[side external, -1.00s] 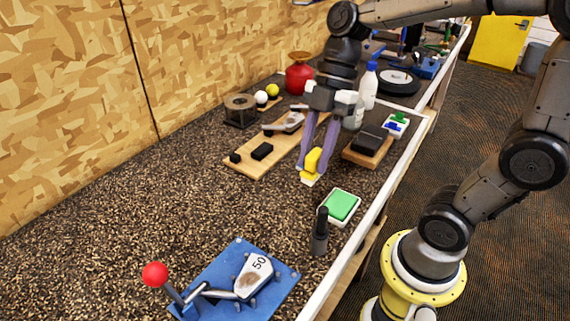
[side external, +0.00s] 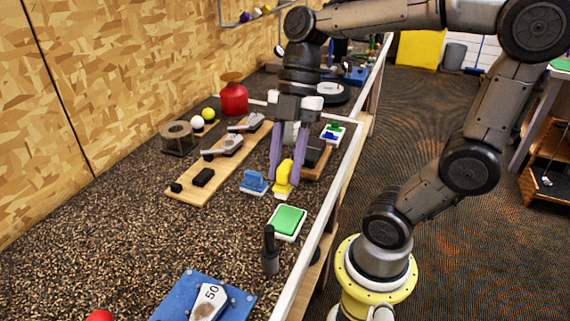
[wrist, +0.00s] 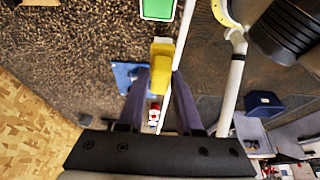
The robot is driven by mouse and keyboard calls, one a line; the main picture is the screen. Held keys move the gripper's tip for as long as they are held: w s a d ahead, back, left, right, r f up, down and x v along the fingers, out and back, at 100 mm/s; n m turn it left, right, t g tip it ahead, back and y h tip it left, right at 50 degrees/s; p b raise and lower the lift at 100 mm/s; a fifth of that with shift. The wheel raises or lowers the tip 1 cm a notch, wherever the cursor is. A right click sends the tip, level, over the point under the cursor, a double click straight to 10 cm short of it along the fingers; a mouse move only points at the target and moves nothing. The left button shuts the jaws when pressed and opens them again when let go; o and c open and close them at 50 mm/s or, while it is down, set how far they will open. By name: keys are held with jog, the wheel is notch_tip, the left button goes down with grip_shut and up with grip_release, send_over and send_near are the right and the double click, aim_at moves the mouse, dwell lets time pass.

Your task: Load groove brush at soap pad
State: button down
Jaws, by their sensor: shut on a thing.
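The yellow brush (side external: 284,177) with a pale lower edge is between the two purple fingers of my gripper (side external: 286,170), which is shut on it. It also shows between the fingertips in the wrist view (wrist: 161,66). The soap pad (side external: 288,220) is a green block in a white tray, in front of the brush in the side view and apart from it. The pad is at the top of the wrist view (wrist: 158,8), beyond the brush. I cannot tell exactly how high the brush is above the bench.
A blue brush-like block (side external: 254,182) sits just left of the held brush. A black upright post (side external: 270,252) stands before the pad, near the white bench edge (side external: 318,245). A wooden board (side external: 222,160) with clamps lies left; a dark block (side external: 314,152) is behind the gripper.

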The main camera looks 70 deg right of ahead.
jog(key=shift+w+d+f, duration=0.2)
jog(key=shift+d+f, duration=0.35)
jog(key=shift+f, duration=1.1)
jog(key=shift+w+d+f, duration=0.15)
jog(key=shift+d+f, duration=0.35)
jog(key=shift+f, duration=1.1)
jog(key=shift+w+d+f, duration=0.2)
jog(key=shift+d+f, duration=0.35)
jog(key=shift+f, duration=1.1)
jog(key=shift+f, duration=0.6)
jog(key=shift+r, duration=0.1)
notch_tip(320, 180, up, 7)
